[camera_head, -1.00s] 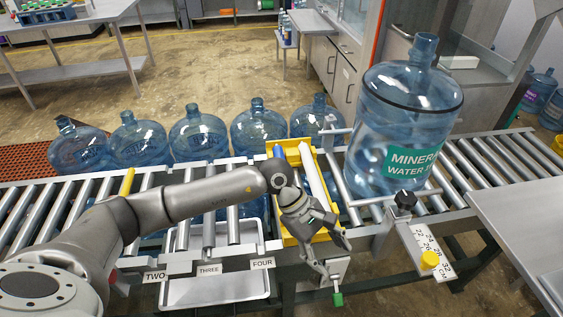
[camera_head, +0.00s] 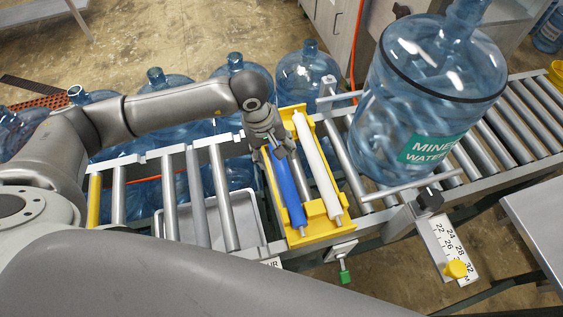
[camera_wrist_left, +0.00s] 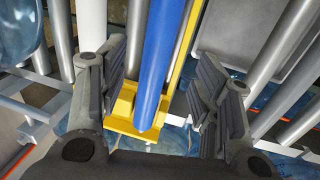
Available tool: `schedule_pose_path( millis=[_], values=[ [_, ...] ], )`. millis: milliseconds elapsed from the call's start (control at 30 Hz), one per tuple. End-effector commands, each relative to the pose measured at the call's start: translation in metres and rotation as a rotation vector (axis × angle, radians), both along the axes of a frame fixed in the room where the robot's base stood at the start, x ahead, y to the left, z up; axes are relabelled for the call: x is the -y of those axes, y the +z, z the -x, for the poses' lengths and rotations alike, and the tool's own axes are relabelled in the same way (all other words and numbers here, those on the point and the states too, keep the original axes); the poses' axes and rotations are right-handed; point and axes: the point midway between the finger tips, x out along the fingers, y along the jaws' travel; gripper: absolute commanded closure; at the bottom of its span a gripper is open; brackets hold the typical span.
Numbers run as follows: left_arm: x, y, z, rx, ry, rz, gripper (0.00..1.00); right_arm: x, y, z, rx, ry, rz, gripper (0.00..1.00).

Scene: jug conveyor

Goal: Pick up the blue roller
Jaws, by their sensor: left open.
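The blue roller (camera_head: 289,193) lies lengthwise in a yellow tray (camera_head: 326,229), beside a white roller (camera_head: 318,165). My left gripper (camera_head: 272,150) is over the far part of the blue roller and hides some of it. In the left wrist view, the blue roller (camera_wrist_left: 160,55) runs between the two open fingers of my left gripper (camera_wrist_left: 162,80), with a visible gap on each side. The yellow tray (camera_wrist_left: 125,105) shows beneath it, and the white roller (camera_wrist_left: 92,20) lies to the left. My right gripper is not in view.
A large water jug (camera_head: 425,105) stands on the conveyor just right of the yellow tray. Metal conveyor rollers (camera_head: 170,195) and a grey tray (camera_head: 247,215) lie to the left. Several blue jugs stand behind. A ruler (camera_head: 446,245) with a yellow knob sits at the front right.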

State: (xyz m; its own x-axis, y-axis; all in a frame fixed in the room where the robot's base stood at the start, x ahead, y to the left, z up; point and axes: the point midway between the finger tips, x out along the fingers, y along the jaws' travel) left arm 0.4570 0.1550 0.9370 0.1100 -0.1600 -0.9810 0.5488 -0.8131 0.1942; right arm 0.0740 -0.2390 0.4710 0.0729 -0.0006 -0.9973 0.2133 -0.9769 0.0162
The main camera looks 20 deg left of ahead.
Motion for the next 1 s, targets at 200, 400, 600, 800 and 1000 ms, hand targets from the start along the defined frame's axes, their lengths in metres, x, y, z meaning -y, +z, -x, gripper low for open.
schedule_pose_path(
  millis=[200,400,600,800,1000],
  values=[
    [0.004,-0.018,-0.001,-0.002,0.0,0.001,0.42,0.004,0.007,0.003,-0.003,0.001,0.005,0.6],
    [0.012,-0.036,0.001,-0.005,0.001,0.001,0.42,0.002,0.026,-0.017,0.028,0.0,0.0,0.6],
    [0.016,-0.062,-0.001,-0.002,0.001,0.001,0.42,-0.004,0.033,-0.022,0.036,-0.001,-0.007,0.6],
    [0.016,-0.068,-0.003,0.0,0.0,0.0,0.42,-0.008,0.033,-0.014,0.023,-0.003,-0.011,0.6],
    [0.017,-0.068,-0.003,0.001,0.0,0.001,0.51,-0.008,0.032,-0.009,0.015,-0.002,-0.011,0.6]
  ],
)
